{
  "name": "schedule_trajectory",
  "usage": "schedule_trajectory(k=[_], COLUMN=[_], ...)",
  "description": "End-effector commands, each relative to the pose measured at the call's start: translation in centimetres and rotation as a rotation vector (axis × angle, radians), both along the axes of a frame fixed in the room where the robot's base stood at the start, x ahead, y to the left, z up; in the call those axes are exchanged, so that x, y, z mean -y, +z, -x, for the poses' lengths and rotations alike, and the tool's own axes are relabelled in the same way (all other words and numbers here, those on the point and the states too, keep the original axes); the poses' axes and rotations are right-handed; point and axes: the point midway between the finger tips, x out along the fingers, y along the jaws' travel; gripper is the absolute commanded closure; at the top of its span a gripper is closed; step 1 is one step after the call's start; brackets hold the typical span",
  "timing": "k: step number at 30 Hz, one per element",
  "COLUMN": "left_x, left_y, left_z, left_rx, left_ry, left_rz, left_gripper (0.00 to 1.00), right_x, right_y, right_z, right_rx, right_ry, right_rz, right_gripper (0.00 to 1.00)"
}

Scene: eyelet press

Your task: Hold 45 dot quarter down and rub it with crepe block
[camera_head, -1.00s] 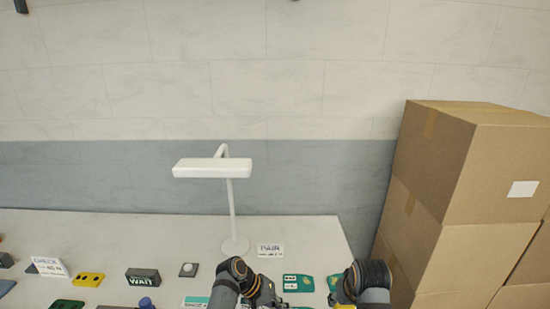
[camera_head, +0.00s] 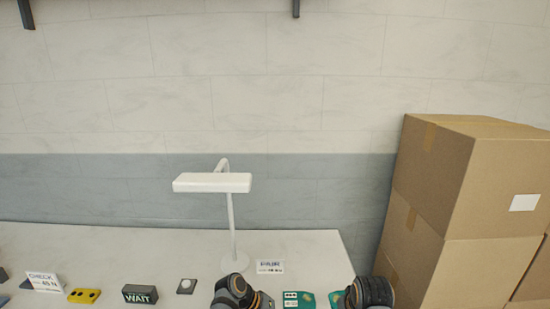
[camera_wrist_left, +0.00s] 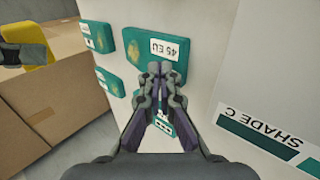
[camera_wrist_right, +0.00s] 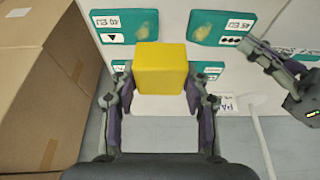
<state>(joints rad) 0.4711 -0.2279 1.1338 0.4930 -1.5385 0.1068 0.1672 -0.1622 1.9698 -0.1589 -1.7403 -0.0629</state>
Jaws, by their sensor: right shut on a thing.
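The 45 dot quarter, a green piece marked "45 EU" with a row of dots, shows in the right wrist view (camera_wrist_right: 205,26) and the left wrist view (camera_wrist_left: 143,50). My left gripper (camera_wrist_left: 159,68) has its fingertips together at this quarter's edge; I cannot tell if they press on it. It also shows in the right wrist view (camera_wrist_right: 246,43). My right gripper (camera_wrist_right: 161,80) is shut on the yellow crepe block (camera_wrist_right: 161,67), held near the gap between the 45 quarter and a "40 EU" triangle quarter (camera_wrist_right: 108,19). In the head view both grippers are mostly cut off.
A white lamp (camera_head: 212,183) stands behind a PAIR sign (camera_head: 270,266). A WAIT block (camera_head: 140,294), a yellow piece (camera_head: 84,296) and a CHECK sign (camera_head: 44,281) are at left. Cardboard boxes (camera_head: 440,200) stand right of the table. More green pieces lie near the grippers.

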Motion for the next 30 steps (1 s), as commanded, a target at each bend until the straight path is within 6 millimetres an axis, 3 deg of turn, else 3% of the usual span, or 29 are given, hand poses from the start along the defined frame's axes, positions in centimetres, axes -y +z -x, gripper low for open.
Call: schedule_trajectory(k=[30], left_x=[0.0], left_y=[-1.3], left_z=[0.0], left_rx=[0.001], left_ry=[-0.001], left_rz=[0.0], left_gripper=[1.0], right_x=[0.0], right_y=[0.0], right_z=[0.0], right_rx=[0.0], right_ry=[0.0], right_rz=[0.0], right_gripper=[0.79])
